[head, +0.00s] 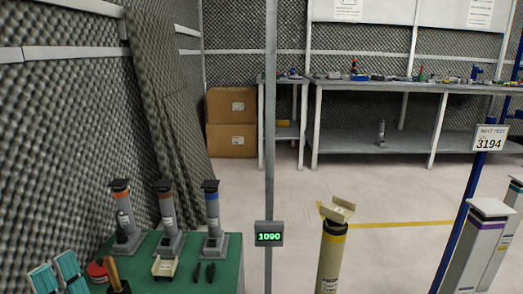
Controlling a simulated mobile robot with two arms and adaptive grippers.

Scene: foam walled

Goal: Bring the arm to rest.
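Neither of my grippers and neither arm can be made out in the head view, so their pose and whether they are open or shut are hidden. The green-topped table (178,274) at the lower left is the nearest surface. On it stand three grey posts on grey bases, one with an orange band (122,208), one with a brown band (166,210) and one with a blue band (212,212).
A thin grey pole with a display reading 1090 (269,235) stands at centre. A yellow-banded post (332,262), a purple-banded post (475,245) and a blue pole (464,215) stand to the right. Cardboard boxes (231,105) and benches (375,90) line the back. Open floor lies between.

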